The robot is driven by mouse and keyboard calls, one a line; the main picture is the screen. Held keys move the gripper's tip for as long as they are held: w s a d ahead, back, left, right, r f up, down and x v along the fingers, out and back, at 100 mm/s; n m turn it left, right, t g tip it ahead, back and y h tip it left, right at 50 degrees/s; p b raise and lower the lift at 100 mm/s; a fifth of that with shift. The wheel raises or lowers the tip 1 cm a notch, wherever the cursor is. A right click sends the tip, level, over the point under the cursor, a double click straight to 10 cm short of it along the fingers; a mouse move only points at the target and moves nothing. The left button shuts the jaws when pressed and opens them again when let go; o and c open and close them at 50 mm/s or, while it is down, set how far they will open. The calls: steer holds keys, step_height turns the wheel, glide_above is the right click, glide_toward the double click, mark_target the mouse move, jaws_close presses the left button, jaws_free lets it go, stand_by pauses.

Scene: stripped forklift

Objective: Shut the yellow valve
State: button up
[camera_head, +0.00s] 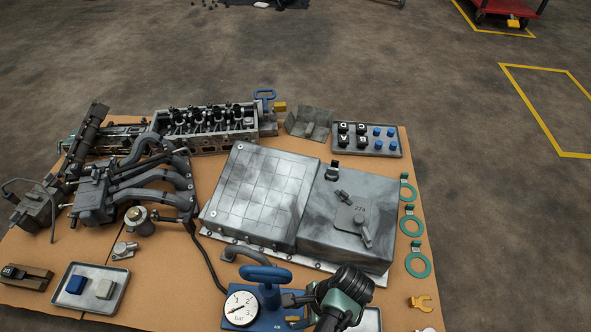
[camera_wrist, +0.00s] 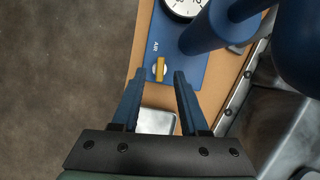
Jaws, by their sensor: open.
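The yellow valve (camera_wrist: 160,69) is a small yellow lever on a pale round base, on a blue plate (camera_wrist: 190,71) marked AIR. In the wrist view the lever points up and down in the picture, roughly in line with my fingers. My gripper (camera_wrist: 159,76) is open, with one blue finger on each side of the lever's lower end. I cannot tell whether either finger touches it. In the head view the yellow valve (camera_head: 292,319) shows as a small yellow piece beside my wrist, which partly hides the blue unit.
A pressure gauge (camera_head: 241,308) and a thick blue handle (camera_head: 267,274) stand close to the valve. A metal tray (camera_wrist: 157,121) lies below the fingers in the wrist view. A large grey metal cover (camera_head: 262,190) lies behind the unit. A yellow bracket (camera_head: 421,302) lies at right.

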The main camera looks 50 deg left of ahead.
mark_target(292, 319)
steer(key=shift+b+x, duration=0.6)
steer(key=shift+x, duration=0.9)
jaws_close()
